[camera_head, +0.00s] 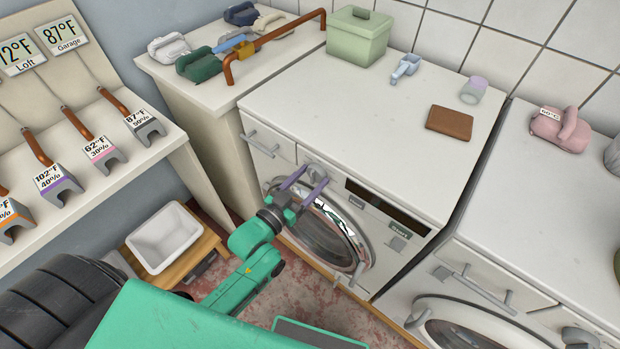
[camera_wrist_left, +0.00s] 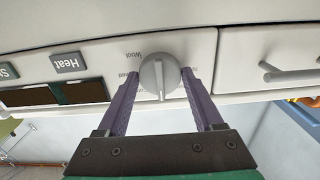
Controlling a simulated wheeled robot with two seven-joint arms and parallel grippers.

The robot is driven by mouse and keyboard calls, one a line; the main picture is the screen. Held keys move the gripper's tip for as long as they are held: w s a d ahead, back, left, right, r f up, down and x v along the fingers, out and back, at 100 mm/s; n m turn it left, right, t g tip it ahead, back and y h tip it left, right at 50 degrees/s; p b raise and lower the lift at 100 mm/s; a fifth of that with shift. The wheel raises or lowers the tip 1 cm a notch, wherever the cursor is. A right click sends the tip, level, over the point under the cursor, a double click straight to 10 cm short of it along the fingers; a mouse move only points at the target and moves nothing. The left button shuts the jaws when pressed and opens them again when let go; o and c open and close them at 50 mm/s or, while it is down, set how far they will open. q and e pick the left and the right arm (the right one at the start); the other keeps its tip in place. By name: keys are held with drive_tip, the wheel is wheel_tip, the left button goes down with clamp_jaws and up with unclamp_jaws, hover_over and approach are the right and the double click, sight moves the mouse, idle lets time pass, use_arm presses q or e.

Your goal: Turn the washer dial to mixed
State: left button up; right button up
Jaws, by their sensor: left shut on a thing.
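The washer (camera_head: 300,130) is a white front loader with a round glass door (camera_head: 325,238). Its grey dial (camera_wrist_left: 160,77) sits on the front panel and has a raised ridge across it. In the wrist view the panel is upside down; the label "Wool" shows above the dial, and other labels beside it are partly hidden by the fingers. My left gripper (camera_head: 304,180) has its purple fingers on both sides of the dial, shut on it; it also shows in the wrist view (camera_wrist_left: 160,84). My right gripper is not in view.
A Heat button (camera_wrist_left: 69,62) and dark display are beside the dial. A drawer with a bar handle (camera_wrist_left: 290,72) is on the other side. A green box (camera_head: 358,38), a brown block (camera_head: 449,122) and a small cup stand on the washer top. A second machine (camera_head: 530,210) stands right.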

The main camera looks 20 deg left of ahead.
use_arm(q)
drive_tip(key=m+p, duration=0.1)
drive_tip(key=m, duration=0.2)
drive_tip(key=shift+m, duration=0.4)
drive_tip(key=m, duration=0.4)
drive_tip(key=shift+m, duration=0.3)
drive_tip(key=m+b, duration=0.1)
drive_tip(key=m, duration=0.3)
drive_tip(key=m+b, duration=0.1)
drive_tip(key=m, duration=0.4)
drive_tip(key=shift+b, duration=0.35)
drive_tip(key=shift+m, duration=0.3)
drive_tip(key=o, duration=1.4)
drive_tip(key=shift+c, duration=0.2)
